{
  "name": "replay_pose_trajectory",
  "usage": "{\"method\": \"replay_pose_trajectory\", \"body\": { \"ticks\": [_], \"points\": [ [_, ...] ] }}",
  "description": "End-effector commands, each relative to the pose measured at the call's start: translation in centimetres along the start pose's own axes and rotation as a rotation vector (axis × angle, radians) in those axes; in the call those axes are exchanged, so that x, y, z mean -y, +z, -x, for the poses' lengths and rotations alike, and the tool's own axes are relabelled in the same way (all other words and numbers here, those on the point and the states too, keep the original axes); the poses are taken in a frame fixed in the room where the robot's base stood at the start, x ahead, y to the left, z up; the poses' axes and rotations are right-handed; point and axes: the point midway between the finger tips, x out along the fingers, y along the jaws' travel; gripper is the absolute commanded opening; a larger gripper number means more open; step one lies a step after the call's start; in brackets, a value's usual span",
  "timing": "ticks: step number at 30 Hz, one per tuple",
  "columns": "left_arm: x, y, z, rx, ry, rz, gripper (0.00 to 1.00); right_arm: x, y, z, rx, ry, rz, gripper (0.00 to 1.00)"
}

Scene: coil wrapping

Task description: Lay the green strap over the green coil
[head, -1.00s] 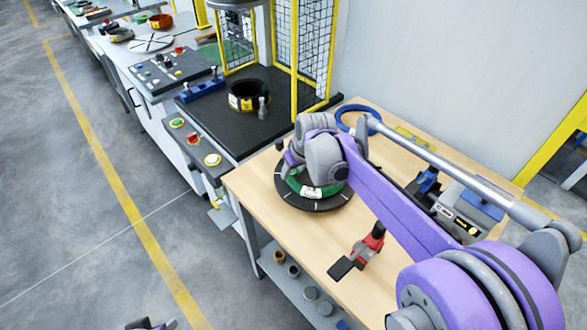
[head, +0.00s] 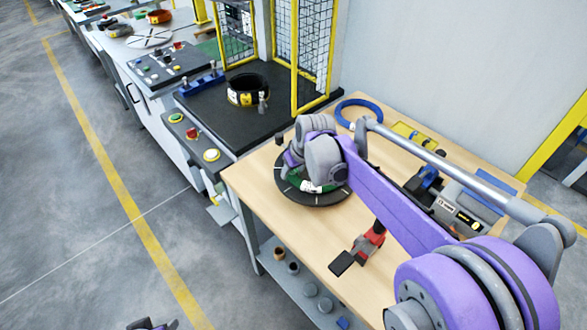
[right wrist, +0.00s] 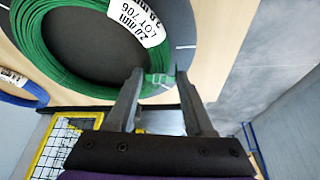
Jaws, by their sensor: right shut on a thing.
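The green coil (right wrist: 62,76) lies flat on a dark round plate (right wrist: 183,27) in the right wrist view, with a white label (right wrist: 137,22) on its ring. In the head view the plate (head: 318,199) sits on the wooden table, and my right arm covers most of the coil. My right gripper (right wrist: 157,82) is beside the coil's rim. A small piece of green strap (right wrist: 160,79) shows between its fingers, and it is shut on it. The rest of the strap is hidden or blends with the coil. Only a bit of my left gripper (head: 150,324) shows at the bottom edge.
A blue coil (head: 358,114) lies at the back of the table (head: 262,197). A red-handled tool (head: 368,240) lies in front of the plate, and a grey device (head: 462,213) stands to the right. A dark coil (head: 247,90) sits on the neighbouring press with a yellow mesh guard.

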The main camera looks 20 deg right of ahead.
Motion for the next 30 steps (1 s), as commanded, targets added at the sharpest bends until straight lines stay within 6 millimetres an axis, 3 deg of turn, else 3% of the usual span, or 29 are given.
{"method": "replay_pose_trajectory", "body": {
  "ticks": [8, 9, 14, 24, 30],
  "points": [
    [0.0, 0.4, -0.4, 0.003, 0.000, 0.000, 0.50, 0.0, 0.3, -0.7, 0.000, 0.000, 0.000, 0.00],
    [0.0, 0.4, -0.4, 0.003, 0.000, 0.000, 0.50, 0.0, 0.3, -0.7, 0.000, 0.000, 0.000, 0.56],
    [0.0, 0.3, -0.4, 0.002, 0.000, 0.000, 0.50, 0.0, 0.2, -0.6, 0.000, 0.000, 0.000, 0.85],
    [0.0, 0.3, -0.4, 0.002, 0.000, 0.000, 0.50, 0.0, 0.3, -0.4, 0.000, 0.000, 0.000, 0.88],
    [0.0, 0.1, -0.1, 0.001, 0.000, 0.000, 0.50, 0.0, 0.3, 2.2, 0.000, 0.001, -0.001, 0.88]
  ]
}}
